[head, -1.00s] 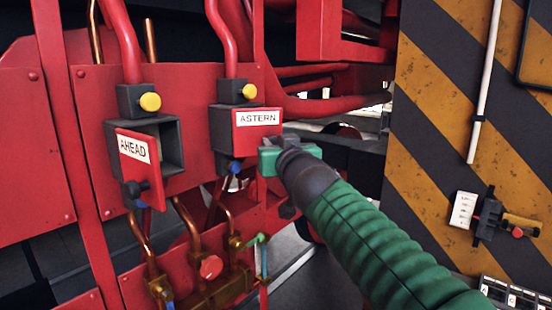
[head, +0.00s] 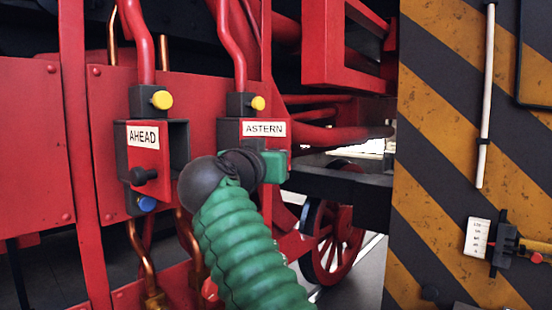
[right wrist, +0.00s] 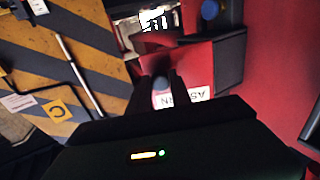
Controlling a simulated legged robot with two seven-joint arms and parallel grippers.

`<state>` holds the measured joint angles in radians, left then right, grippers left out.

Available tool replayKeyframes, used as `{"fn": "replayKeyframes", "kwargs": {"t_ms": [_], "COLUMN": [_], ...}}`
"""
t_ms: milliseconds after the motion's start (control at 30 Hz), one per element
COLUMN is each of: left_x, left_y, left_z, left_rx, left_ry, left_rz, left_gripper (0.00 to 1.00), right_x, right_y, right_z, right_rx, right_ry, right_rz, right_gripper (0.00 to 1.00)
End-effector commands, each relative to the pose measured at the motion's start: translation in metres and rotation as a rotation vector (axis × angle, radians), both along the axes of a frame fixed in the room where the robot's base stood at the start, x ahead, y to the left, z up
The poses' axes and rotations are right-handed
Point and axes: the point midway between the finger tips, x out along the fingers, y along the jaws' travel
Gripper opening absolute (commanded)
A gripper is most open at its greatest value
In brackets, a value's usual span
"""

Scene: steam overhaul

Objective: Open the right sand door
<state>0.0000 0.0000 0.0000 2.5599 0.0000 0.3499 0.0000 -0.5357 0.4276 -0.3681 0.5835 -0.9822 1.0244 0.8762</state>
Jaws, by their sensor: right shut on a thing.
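The right sand door is the red door with the ASTERN label (head: 264,129), on a dark box (head: 228,132). In the right wrist view its red face (right wrist: 196,66) shows with the label upside down. My right gripper (right wrist: 162,78) is shut on the door's grey knob (right wrist: 160,84), with one finger on each side. In the head view my green right gripper (head: 272,166) is at the door's lower part, and my wrist hides the knob. I cannot tell whether the door is fully closed. My left gripper is not in view.
The left box has a red AHEAD door (head: 146,160) with a dark knob, standing ajar. Yellow knobs (head: 162,99) and copper pipes (head: 143,258) are close by. A striped yellow-black panel (head: 455,150) stands to the right.

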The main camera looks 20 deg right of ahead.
Motion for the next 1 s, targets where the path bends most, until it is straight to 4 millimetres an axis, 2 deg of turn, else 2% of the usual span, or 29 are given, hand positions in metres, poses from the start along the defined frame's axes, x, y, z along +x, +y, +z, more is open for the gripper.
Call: {"fn": "replayKeyframes", "kwargs": {"t_ms": [567, 600, 700, 733, 1000], "left_x": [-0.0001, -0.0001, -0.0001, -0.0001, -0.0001], "left_y": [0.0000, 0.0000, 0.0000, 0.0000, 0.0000], "left_z": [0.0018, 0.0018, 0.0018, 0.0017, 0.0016], "left_rx": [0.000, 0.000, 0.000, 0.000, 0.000], "left_ry": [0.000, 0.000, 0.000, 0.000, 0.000], "left_rz": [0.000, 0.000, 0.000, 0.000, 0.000], "left_gripper": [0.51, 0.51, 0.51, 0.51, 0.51], "right_x": [-0.0006, -0.0005, -0.0009, -0.0010, -0.0020], "right_y": [0.0037, 0.0036, 0.0035, 0.0035, 0.0031], "right_z": [0.0008, 0.0008, 0.0009, 0.0009, 0.0014], "right_rx": [-0.002, -0.002, -0.001, -0.001, 0.000], "right_ry": [-0.002, -0.002, -0.002, -0.002, -0.002], "right_rz": [-0.027, -0.027, -0.028, -0.028, -0.029], "right_gripper": [0.00, 0.30, 0.43, 0.46, 0.46]}}
